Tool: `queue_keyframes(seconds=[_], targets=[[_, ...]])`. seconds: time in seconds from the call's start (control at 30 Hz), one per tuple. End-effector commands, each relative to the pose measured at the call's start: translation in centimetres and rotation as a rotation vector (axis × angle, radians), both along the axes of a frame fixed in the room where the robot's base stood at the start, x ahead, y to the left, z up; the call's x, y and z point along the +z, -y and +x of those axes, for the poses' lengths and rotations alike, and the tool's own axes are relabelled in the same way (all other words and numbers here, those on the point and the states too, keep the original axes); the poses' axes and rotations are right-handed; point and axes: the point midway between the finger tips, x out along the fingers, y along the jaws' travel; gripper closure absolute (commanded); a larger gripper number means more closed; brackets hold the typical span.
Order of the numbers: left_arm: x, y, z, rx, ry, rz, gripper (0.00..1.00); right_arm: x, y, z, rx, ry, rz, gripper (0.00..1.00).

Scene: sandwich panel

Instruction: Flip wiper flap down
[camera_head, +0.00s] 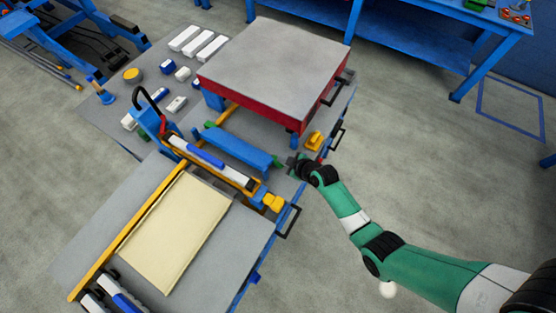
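A long blue bar (238,147), which looks like the wiper flap, lies across the machine between the grey-topped red section and the front table. Its ends are green, and I cannot tell for sure whether it is raised or lowered. My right gripper (291,161) is by the right end of this bar, at the machine's right edge. The gripper is small and dark here, so its fingers and any contact with the bar cannot be made out. My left gripper is not in view.
A cream panel (177,232) lies on the front table beside a yellow rail (127,231). A white-and-yellow crossbar (210,161) spans the panel's far end. The red block with a grey top (276,65) stands behind. Black handles line the right side; open floor lies beyond.

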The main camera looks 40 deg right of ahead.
Motion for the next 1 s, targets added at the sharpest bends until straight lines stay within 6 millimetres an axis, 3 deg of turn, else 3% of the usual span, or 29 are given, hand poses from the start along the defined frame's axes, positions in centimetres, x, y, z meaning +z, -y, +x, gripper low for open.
queue_keyframes(seconds=[0.27, 0.37, 0.53, 0.8, 1.0], targets=[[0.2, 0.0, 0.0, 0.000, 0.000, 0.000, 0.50, -0.2, 0.0, -0.3, 0.001, -0.010, 0.000, 1.00], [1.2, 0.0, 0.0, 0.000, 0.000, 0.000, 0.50, 1.0, -0.1, -0.2, 0.002, -0.009, 0.000, 1.00], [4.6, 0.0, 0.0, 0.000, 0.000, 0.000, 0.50, 4.9, -0.4, 0.1, 0.008, -0.004, 0.000, 1.00], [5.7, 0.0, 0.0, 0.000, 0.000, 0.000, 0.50, 8.8, 0.9, -4.3, 0.003, 0.000, 0.000, 1.00], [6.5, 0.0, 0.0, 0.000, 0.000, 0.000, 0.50, 10.8, 1.3, -6.3, 0.005, -0.001, 0.000, 1.00]])
